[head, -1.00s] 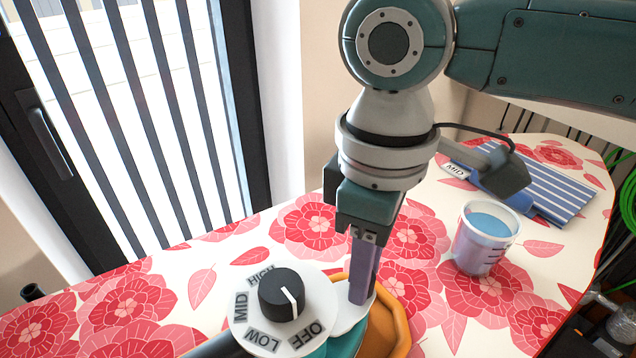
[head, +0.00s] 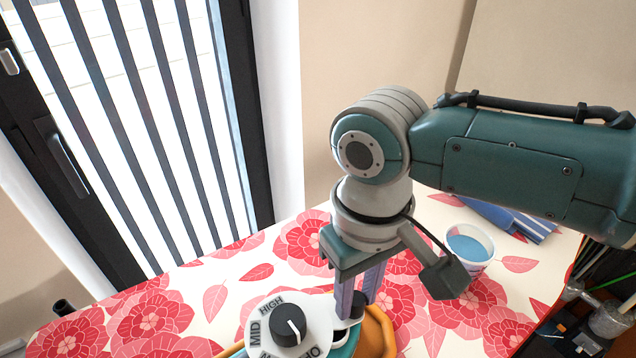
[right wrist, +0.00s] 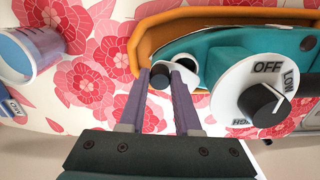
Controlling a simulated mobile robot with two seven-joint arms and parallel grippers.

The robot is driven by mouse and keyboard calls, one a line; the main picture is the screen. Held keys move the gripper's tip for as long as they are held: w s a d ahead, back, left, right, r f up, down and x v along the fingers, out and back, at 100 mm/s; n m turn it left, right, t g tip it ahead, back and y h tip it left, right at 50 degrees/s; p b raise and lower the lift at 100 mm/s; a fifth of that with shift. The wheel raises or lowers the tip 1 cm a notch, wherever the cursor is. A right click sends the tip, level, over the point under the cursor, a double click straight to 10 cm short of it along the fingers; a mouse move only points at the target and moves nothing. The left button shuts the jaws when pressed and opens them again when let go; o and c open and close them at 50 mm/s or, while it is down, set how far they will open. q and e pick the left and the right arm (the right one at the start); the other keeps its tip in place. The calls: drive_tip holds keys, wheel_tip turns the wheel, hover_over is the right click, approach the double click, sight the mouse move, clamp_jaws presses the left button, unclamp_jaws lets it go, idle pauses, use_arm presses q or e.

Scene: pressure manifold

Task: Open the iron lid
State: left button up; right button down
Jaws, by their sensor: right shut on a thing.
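The teal iron with an orange rim (head: 375,332) lies at the bottom of the head view, partly cut off; its teal body (right wrist: 220,45) shows better in the right wrist view. Its white dial (head: 271,312) has a black knob. The small white lid (right wrist: 184,77) is on the iron beside a dark opening (right wrist: 187,65) and carries a dark round knob (right wrist: 160,78). My right gripper (right wrist: 161,76) points down, its two purple fingers on either side of the dark knob, shut on the lid. It also shows in the head view (head: 357,303). My left gripper is not in view.
A cup of blue liquid (head: 470,247) stands right of my right arm; it also shows in the right wrist view (right wrist: 30,52). Blue striped cloth (head: 515,220) lies behind it. The floral surface (head: 235,270) is clear left of the iron. A barred door (head: 130,130) stands behind.

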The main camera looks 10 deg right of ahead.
sight(356, 298)
drive_tip(key=m+p, duration=0.2)
drive_tip(key=m, duration=0.2)
drive_tip(key=shift+a+r+m+p, duration=0.1)
drive_tip(key=shift+m+p, duration=0.2)
drive_tip(key=shift+p, duration=0.1)
drive_tip(key=m+p, duration=0.1)
drive_tip(key=m, duration=0.3)
drive_tip(key=shift+m+p, duration=0.35)
drive_tip(key=shift+m, duration=0.05)
drive_tip(key=c, duration=0.6)
unclamp_jaws()
wheel_tip(356, 298, up, 9)
drive_tip(key=p, duration=0.4)
drive_tip(key=shift+r, duration=0.35)
